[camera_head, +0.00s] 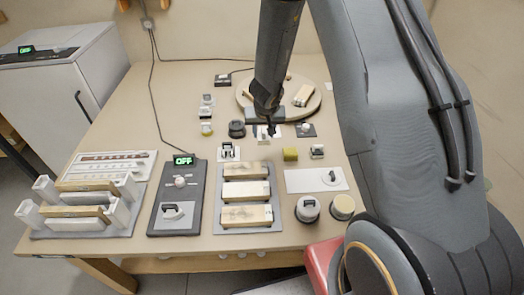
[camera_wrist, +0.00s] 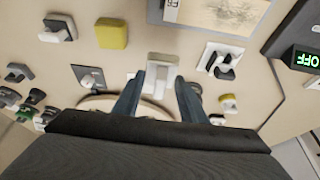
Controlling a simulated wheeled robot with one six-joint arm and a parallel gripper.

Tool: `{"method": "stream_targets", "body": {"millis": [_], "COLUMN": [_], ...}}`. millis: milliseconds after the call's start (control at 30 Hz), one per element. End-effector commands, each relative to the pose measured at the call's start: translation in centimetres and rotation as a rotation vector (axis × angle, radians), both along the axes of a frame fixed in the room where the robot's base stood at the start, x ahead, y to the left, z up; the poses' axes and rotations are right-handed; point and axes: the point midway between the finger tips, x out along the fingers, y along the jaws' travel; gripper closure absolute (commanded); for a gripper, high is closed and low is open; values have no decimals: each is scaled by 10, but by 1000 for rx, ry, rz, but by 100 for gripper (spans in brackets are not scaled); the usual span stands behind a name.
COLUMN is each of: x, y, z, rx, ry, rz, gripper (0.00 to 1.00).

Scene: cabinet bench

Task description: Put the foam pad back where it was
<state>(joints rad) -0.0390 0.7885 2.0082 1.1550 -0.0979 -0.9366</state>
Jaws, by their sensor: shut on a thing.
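My gripper (camera_head: 264,128) points down over the middle of the bench, in front of the round wooden board. In the wrist view its two fingers (camera_wrist: 158,98) are closed on a pale grey-white block (camera_wrist: 161,70). This block may be the foam pad; I cannot tell for sure. In the head view the block (camera_head: 264,141) is small and partly hidden by the fingers. I cannot tell whether it touches the bench. A plain yellow block (camera_head: 290,154) sits apart to the right of the gripper; it also shows in the wrist view (camera_wrist: 111,34).
The round board (camera_head: 313,107) with wooden pieces stands behind the gripper. A grey tray (camera_head: 219,228) with wooden blocks, a dark OFF panel (camera_head: 165,221) and a white plate (camera_head: 300,181) lie in front. Small fixtures stand around; bare bench lies at back left.

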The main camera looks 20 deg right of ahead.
Motion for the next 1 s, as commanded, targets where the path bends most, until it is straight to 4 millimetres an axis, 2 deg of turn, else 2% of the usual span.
{"method": "stream_targets", "body": {"millis": [33,233,567,800,1000], "x": [1,1,1,0,0], "y": [1,2,0,-1,-1], "z": [-11,-36,-53,-83,-92], "rx": [0,0,0,-1,-1], "ry": [0,1,0,2,0], "rz": [3,4,0,0,-1], "gripper": [80,80,80,80,80]}}
